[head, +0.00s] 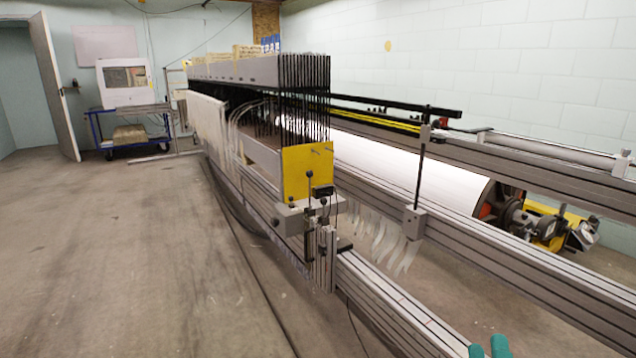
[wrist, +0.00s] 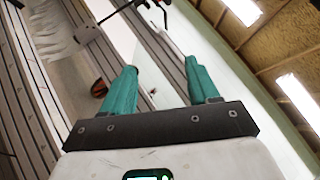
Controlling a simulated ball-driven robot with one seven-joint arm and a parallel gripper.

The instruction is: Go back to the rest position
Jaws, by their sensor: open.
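My gripper (wrist: 164,88) fills the lower middle of the wrist view, with two teal fingers spread apart and nothing between them. In the head view the tips of my gripper (head: 488,350) show at the bottom edge, right of centre, beside the front end of the grey rail (head: 400,305). The rest of my arm is out of the head view. The wrist view is tilted, with the ceiling at the right and metal rails at the left.
A long warping machine with a yellow plate (head: 307,172) runs back through the middle. A large white roll (head: 410,175) lies behind the rails on the right. The concrete floor (head: 110,250) on the left is clear. A blue cart (head: 130,128) stands at the back left.

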